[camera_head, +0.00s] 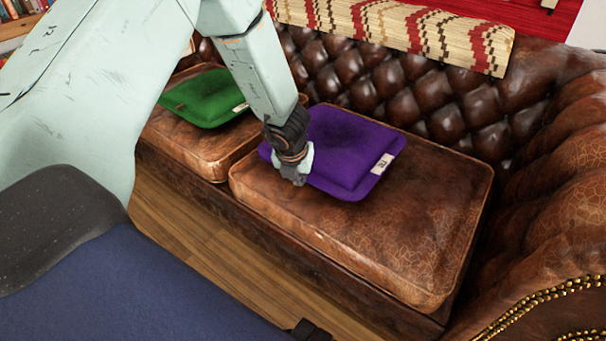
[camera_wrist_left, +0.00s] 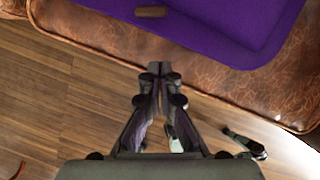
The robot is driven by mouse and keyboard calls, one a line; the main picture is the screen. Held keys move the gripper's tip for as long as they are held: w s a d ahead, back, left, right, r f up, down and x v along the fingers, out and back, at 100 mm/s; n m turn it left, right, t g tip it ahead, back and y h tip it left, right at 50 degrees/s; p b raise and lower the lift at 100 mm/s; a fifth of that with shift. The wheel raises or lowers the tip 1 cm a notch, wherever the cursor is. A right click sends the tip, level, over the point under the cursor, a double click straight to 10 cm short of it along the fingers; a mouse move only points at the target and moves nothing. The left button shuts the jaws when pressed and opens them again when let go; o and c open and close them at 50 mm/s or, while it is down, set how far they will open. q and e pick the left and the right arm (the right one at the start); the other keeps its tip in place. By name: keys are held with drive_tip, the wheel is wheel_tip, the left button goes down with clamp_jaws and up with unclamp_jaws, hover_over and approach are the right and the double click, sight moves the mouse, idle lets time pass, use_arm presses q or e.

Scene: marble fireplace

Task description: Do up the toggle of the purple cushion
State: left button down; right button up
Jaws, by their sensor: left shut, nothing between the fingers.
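The purple cushion (camera_head: 350,145) lies flat on the right seat of a brown leather sofa, with a pale tag on its right edge. In the left wrist view the cushion (camera_wrist_left: 215,22) fills the top, and a small brown toggle (camera_wrist_left: 151,12) lies near its front edge. I cannot tell whether a loop is around the toggle. My left gripper (camera_head: 298,179) is at the cushion's front left edge in the head view and hides part of it. In the left wrist view the gripper's fingertips (camera_wrist_left: 154,69) are together and empty, apart from the toggle. My right gripper is not in view.
A green cushion (camera_head: 208,97) lies on the left seat. The tufted backrest (camera_head: 440,110) rises behind, with a striped throw (camera_head: 420,32) over it. The rolled armrest (camera_head: 560,230) stands at right. The leather seat (camera_head: 400,230) in front of the purple cushion is clear.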

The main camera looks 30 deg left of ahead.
use_arm(q)
drive_tip(key=shift+w+a+f+p, duration=0.2)
drive_tip(key=shift+w+a+p, duration=0.05)
drive_tip(key=shift+w+p, duration=0.55)
drive_tip(key=shift+w+a+f+p, duration=0.25)
drive_tip(key=shift+w+p, duration=0.35)
drive_tip(key=shift+p, duration=0.25)
drive_tip(key=shift+w+a+f+p, duration=0.15)
drive_tip(key=shift+w+a+p, duration=0.1)
drive_tip(key=shift+w+p, duration=0.55)
drive_tip(key=shift+f, duration=0.1)
drive_tip(key=shift+w+d+n+y, duration=0.1)
drive_tip(key=shift+d+n+y, duration=0.1)
drive_tip(key=shift+n, duration=0.4)
drive_tip(key=shift+w+d+n+y, duration=0.1)
drive_tip(key=shift+n+y, duration=0.1)
drive_tip(key=shift+n, duration=0.4)
